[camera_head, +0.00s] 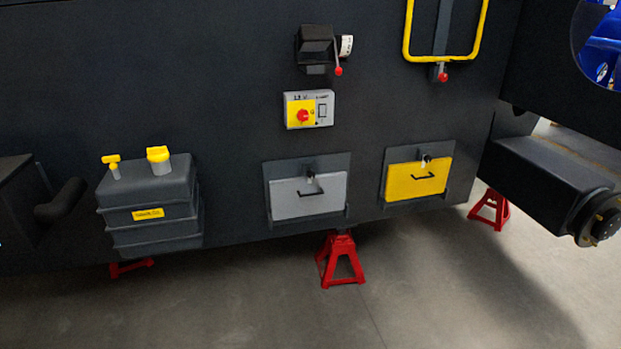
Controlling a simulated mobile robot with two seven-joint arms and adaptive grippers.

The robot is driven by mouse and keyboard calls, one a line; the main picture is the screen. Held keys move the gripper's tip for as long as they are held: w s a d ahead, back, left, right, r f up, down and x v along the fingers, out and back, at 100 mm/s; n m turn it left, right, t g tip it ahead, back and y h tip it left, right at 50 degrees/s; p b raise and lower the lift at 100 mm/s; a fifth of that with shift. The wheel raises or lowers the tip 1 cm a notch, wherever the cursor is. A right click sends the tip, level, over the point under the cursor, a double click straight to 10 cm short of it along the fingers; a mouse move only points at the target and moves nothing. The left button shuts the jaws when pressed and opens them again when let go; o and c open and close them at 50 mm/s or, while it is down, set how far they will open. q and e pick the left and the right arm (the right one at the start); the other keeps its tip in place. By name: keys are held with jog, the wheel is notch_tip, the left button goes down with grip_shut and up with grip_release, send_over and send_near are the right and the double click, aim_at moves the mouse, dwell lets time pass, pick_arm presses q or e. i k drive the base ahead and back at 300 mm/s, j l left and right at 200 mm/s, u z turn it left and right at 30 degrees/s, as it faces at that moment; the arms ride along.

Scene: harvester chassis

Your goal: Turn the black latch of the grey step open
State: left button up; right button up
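The grey step (290,203) is a flat light-grey panel set in a dark frame, low on the dark chassis side at the centre of the head view. A black bar handle is on its face. The small black latch (311,174) sits at the top middle edge of the panel, by a small pale bracket; its exact turn angle is too small to tell. The grey step looks folded up against the chassis. Neither of my grippers shows in this view.
A yellow step (402,182) with its own latch is to the right. Above are a red-knob switch box (308,110) and a black lever unit (316,45). A dark tank (150,205) stands left. Red jack stands (340,262) are below; the floor in front is clear.

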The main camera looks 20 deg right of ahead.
aim_at(310, 173)
jog(key=i+l+z, duration=0.1)
jog(key=i+l, duration=0.3)
jog(key=l, duration=0.15)
jog(key=i+l+z, duration=0.1)
jog(key=i+l, duration=0.3)
jog(key=l, duration=0.1)
